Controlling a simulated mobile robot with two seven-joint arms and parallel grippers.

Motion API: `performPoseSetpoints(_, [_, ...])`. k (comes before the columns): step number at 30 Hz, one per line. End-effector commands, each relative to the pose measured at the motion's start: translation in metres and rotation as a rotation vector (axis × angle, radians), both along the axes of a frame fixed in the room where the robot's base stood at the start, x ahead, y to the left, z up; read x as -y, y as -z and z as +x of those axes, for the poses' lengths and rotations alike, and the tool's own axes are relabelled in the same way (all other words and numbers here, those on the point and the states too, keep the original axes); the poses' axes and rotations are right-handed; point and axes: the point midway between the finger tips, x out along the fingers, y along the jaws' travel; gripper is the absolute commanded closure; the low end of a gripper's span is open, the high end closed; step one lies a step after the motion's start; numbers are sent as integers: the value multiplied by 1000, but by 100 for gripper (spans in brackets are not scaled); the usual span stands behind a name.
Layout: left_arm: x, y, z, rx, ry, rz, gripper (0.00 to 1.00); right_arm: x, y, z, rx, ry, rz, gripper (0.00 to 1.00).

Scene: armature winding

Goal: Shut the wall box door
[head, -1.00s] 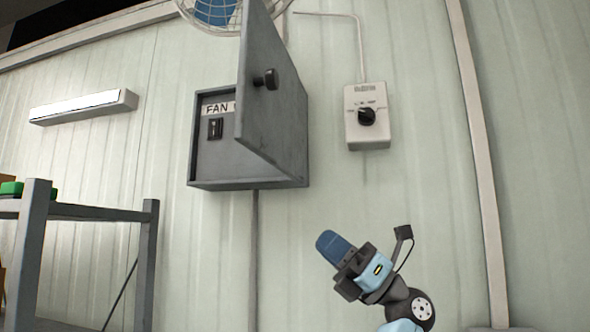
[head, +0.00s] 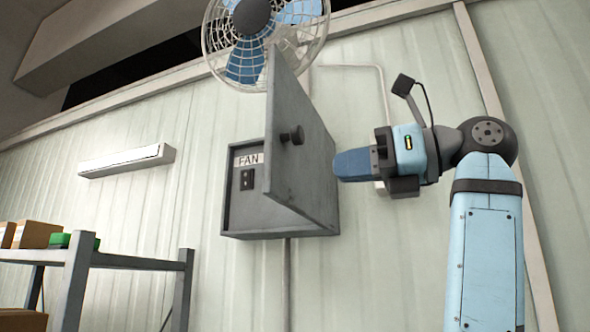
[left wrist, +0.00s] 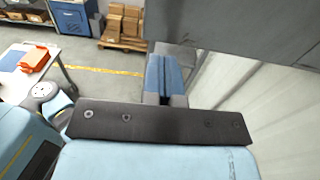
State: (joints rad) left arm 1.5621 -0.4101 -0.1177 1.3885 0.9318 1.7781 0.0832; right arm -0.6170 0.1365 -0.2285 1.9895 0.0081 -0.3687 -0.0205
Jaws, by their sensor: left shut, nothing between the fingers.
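The grey wall box (head: 240,210) hangs on the wall in the middle of the head view. Its door (head: 310,160) stands wide open, hinged at the right and jutting towards me, with a dark knob (head: 292,136) on the face I see. A FAN label and a switch (head: 247,179) show inside the box. My left gripper (head: 338,165) is shut and empty, just right of the door; I cannot tell whether it touches. In the left wrist view its blue fingers (left wrist: 165,76) are together below a dark grey panel (left wrist: 240,25), apparently the door. My right gripper is not in view.
A grey rack (head: 130,262) with cartons stands at lower left. A control box (head: 380,187) is mostly hidden behind my gripper. The wrist view shows a table (left wrist: 40,60) and pallet (left wrist: 122,40).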

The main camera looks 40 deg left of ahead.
Motion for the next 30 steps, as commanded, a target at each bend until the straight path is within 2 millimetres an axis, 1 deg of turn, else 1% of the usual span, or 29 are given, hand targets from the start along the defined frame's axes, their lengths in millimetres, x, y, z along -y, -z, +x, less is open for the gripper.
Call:
performPoseSetpoints(1, [-11, -2, -3, 1, 0, -3, 100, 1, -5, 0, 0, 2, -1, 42])
performPoseSetpoints(6, [-45, -2, -12, 0, -2, -2, 100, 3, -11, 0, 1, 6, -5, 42])
performPoseSetpoints(9, [-60, -2, -15, -1, -2, -1, 100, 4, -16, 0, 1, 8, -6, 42])
performPoseSetpoints(12, [-71, -2, -18, -1, -2, 0, 100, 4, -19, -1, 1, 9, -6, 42])
performPoseSetpoints(17, [-79, 0, -20, -1, -2, 1, 100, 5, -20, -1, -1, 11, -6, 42])
performPoseSetpoints(27, [-80, 0, -20, -1, -2, 2, 100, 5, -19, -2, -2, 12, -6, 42])
performPoseSetpoints(30, [-83, 1, -21, -1, -6, 1, 100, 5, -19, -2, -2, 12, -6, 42])
